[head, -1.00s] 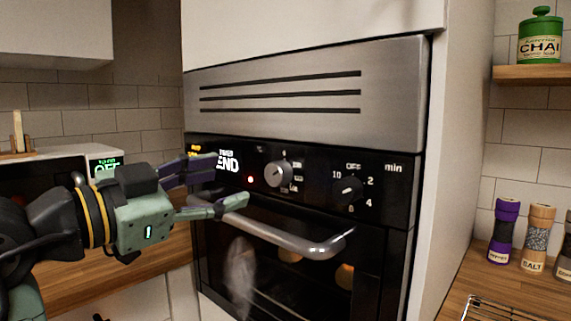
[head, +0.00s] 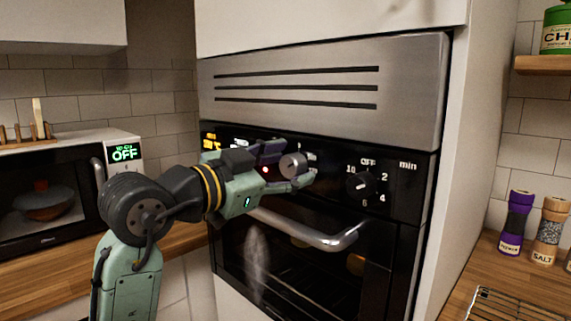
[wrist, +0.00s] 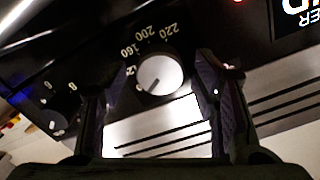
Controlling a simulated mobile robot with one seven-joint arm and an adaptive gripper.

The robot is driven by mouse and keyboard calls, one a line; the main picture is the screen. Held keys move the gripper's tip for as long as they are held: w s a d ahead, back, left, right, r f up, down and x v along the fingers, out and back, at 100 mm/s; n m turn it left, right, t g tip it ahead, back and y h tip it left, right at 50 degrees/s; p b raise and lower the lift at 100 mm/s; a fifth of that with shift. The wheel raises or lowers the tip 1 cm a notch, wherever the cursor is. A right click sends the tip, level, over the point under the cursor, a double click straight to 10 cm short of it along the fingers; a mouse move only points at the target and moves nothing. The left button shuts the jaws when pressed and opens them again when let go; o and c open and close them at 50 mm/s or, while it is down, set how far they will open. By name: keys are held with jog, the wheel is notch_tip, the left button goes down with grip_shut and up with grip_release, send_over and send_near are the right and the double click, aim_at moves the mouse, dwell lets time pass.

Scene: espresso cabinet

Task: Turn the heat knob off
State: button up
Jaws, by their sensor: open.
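The silver heat knob (head: 293,165) sits on the black oven control panel, with a dial of numbers around it. In the wrist view the heat knob (wrist: 159,72) shows face-on with the numbers 160, 200 and 220 and a dark mark on its lower edge. My gripper (head: 297,163) is open, one finger above the knob and one below it in the head view. In the wrist view my gripper (wrist: 151,82) has a finger on each side of the knob. I cannot tell whether either finger touches it.
A black timer knob (head: 365,186) is to the right on the panel. A red light (head: 265,170) glows beside the heat knob. The oven handle (head: 300,229) sticks out below my gripper. A microwave (head: 48,195) stands left; a pepper mill (head: 516,223) stands right.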

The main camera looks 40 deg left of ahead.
jog(key=shift+c, duration=0.5)
jog(key=c, duration=1.1)
jog(key=shift+o, duration=0.2)
jog(key=shift+n, duration=0.3)
jog(key=n+p, duration=0.1)
jog(key=n, duration=0.4)
jog(key=shift+r+n, duration=0.1)
jog(key=shift+n, duration=0.2)
jog(key=n+p, duration=0.2)
jog(key=n, duration=0.3)
jog(key=shift+a+n+p, duration=0.15)
jog(key=shift+n+p, duration=0.15)
jog(key=o, duration=1.2)
jog(key=shift+c, duration=0.2)
